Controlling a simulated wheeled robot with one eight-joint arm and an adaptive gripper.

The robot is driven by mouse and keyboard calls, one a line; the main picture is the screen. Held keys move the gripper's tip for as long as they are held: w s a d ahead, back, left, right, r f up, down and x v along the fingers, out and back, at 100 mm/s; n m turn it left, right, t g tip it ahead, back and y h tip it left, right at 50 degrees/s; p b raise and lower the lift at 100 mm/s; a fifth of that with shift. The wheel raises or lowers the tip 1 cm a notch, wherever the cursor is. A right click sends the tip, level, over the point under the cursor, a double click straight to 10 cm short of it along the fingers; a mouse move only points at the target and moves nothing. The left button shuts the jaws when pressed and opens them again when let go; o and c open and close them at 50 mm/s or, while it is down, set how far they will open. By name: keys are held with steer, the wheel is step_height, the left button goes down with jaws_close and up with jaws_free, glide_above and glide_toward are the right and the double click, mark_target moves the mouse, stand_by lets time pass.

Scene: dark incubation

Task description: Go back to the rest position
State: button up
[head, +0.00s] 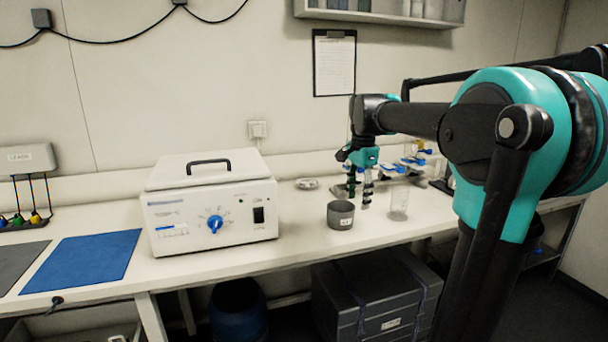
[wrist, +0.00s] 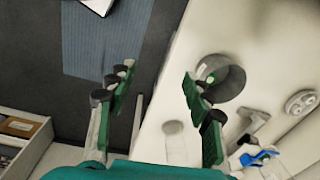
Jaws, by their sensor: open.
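My gripper (head: 359,196) hangs over the bench in the head view, fingers pointing down, just behind and to the right of a dark grey cup (head: 341,215). In the wrist view my gripper (wrist: 155,85) has its two green-padded fingers spread apart with nothing between them. The grey cup (wrist: 232,82) shows to the right of the right finger there, with a small greenish spot inside it. My arm reaches in from the right in the head view.
A clear glass beaker (head: 398,203) stands right of the gripper, with blue-clamped items (head: 405,165) behind it. A white box with a blue knob (head: 209,206) and a blue mat (head: 82,261) occupy the left bench. Dark cases (head: 375,295) sit below.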

steer(key=s+d+f+n+t, duration=0.1)
steer(key=s+f+n+t, duration=0.1)
steer(key=s+f+n, duration=0.4)
steer(key=s+d+f+n+t, duration=0.1)
steer(key=s+f+n, duration=0.6)
steer(key=s+f, duration=0.7)
step_height(320, 180, down, 7)
steer(key=shift+s+d+r+t, duration=0.15)
steer(key=shift+s+d+t, duration=0.25)
steer(key=shift+d, duration=0.35)
